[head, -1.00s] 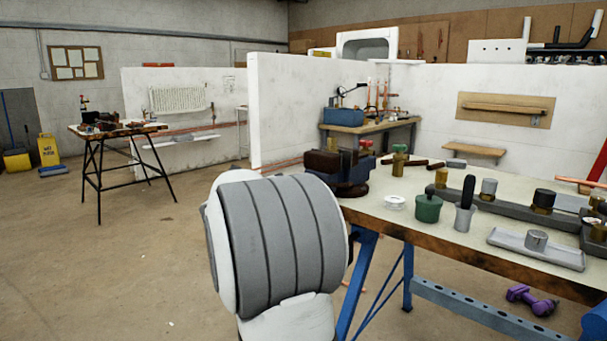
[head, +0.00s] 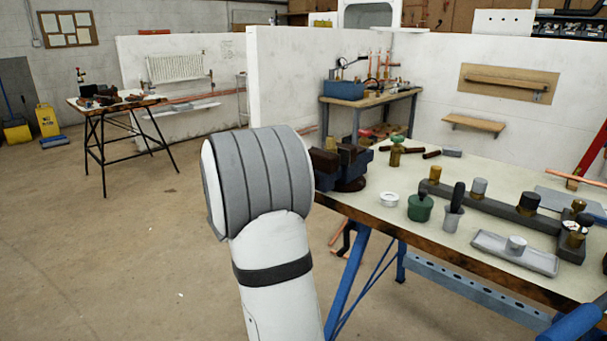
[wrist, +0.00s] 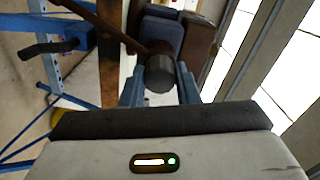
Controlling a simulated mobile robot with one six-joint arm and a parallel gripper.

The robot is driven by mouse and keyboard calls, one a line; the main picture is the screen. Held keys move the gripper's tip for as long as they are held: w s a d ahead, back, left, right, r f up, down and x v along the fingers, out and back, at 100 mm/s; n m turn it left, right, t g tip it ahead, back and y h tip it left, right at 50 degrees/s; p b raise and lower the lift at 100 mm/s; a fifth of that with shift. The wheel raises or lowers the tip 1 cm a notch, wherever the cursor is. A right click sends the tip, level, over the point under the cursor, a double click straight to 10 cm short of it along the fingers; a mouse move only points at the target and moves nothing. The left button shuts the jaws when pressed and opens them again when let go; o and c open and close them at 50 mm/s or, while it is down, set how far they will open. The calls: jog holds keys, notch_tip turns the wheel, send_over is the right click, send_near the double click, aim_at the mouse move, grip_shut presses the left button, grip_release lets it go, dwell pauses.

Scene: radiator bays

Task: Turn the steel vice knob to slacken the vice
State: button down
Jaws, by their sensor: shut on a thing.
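The vice (head: 342,165), dark blue with brown jaws, sits on the near left corner of the workbench (head: 400,180), just right of my arm in the head view. In the wrist view its blue body (wrist: 162,36) shows beyond my fingers. The steel vice knob (wrist: 159,73) is a dark grey, short cylinder seen end-on. My gripper (wrist: 160,80) has a blue-grey finger on each side of the knob and is shut on it. In the head view my arm hides the gripper and the knob.
The bench holds a white ring (head: 389,199), a green pot (head: 420,208), a grey cup (head: 453,217) and a grey tray (head: 515,252). Blue bench legs (head: 350,275) stand below the vice. The floor (head: 120,250) to the left is clear.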

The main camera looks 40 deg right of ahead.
jog(key=n+p, duration=0.2)
jog(key=p, duration=0.1)
jog(key=r+n+p, duration=0.1)
jog(key=n+p, duration=0.2)
jog(key=c, duration=1.3)
grip_release()
jog(key=shift+d+f+n, duration=0.1)
jog(key=shift+f+n, duration=0.2)
jog(key=shift+f, duration=0.15)
jog(key=shift+s+a+b, duration=0.15)
jog(key=shift+a+b, duration=0.15)
jog(key=shift+a, duration=1.5)
jog(key=shift+s+a+b, duration=0.15)
jog(key=shift+a+b, duration=0.15)
jog(key=shift+a, duration=1.45)
